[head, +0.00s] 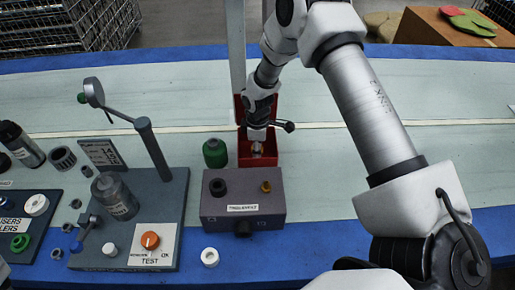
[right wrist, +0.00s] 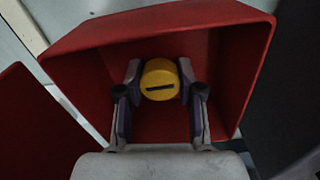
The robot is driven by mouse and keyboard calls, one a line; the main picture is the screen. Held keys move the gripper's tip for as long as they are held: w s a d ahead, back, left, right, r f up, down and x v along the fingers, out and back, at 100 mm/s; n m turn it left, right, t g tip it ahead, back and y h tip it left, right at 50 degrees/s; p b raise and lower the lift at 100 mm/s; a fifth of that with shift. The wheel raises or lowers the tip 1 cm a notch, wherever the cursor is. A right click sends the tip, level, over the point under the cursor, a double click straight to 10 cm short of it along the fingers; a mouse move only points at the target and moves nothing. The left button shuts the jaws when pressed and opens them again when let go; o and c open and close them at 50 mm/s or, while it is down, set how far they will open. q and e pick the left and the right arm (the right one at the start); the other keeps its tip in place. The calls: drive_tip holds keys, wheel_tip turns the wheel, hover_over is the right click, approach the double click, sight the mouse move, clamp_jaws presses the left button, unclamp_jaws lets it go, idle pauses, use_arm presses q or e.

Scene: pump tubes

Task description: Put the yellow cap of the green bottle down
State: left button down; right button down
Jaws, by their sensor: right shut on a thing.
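The green bottle (head: 215,153) stands upright on the table, just left of a red bin (head: 268,158). My right gripper (head: 257,148) reaches down into this bin. In the right wrist view, the fingers of my right gripper (right wrist: 160,88) are closed on both sides of the yellow cap (right wrist: 160,78), which has a dark slot across its face. The red bin walls (right wrist: 240,75) surround the cap. I cannot tell whether the cap touches the bin floor. In the head view the cap is mostly hidden by the gripper. My left gripper is not in view.
A grey box (head: 243,208) with a black knob and a small yellow-brown part stands in front of the bin. A grey test stand (head: 155,205) with a tall post and a grey bottle (head: 115,196) is at left. A white ring (head: 210,257) lies in front.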

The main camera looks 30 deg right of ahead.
drive_tip(key=shift+f, duration=0.1)
drive_tip(key=c, duration=0.7)
unclamp_jaws()
wheel_tip(320, 180, up, 12)
drive_tip(key=shift+r+p, duration=0.2)
drive_tip(key=shift+p, duration=0.25)
